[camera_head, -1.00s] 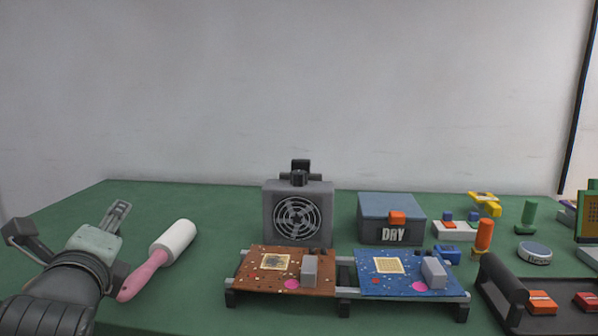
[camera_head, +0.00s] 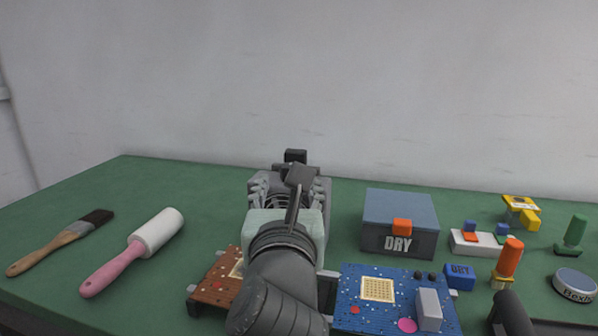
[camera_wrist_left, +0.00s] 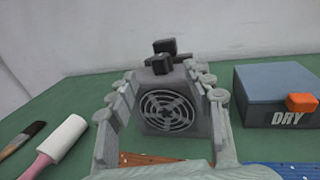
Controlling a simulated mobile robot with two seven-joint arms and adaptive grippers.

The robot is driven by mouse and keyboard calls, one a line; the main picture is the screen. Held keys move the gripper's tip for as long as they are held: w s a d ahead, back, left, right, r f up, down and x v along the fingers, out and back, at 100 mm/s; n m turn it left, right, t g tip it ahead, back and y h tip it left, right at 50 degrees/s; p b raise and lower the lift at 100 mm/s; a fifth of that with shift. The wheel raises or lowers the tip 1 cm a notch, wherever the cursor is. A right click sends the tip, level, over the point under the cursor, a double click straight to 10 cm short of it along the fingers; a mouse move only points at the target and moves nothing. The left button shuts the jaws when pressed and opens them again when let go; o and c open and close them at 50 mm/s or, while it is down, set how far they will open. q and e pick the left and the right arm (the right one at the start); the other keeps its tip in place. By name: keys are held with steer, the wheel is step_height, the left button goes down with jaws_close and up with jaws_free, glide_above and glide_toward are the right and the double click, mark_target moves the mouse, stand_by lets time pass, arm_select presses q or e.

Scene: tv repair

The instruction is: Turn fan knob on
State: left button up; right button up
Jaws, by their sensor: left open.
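The grey fan box stands at the back of the green table. In the left wrist view the fan (camera_wrist_left: 170,108) shows its round grille, with a black knob (camera_wrist_left: 160,63) on top. In the head view the knob (camera_head: 295,156) shows above my arm, and most of the fan is hidden behind my gripper. My left gripper (camera_head: 290,185) is open in front of the fan. In the left wrist view its fingers (camera_wrist_left: 160,90) appear on either side of the fan, with nothing held between them.
A blue-grey DRY box (camera_head: 399,224) stands right of the fan. A brown board (camera_head: 212,284) and a blue board (camera_head: 378,310) lie on a rack in front. A roller (camera_head: 135,250) and brush (camera_head: 60,243) lie at left. Small tools crowd the right.

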arm_select(q)
steer(key=w, duration=0.5)
steer(key=shift+w, duration=0.15)
steer(key=c, duration=1.2)
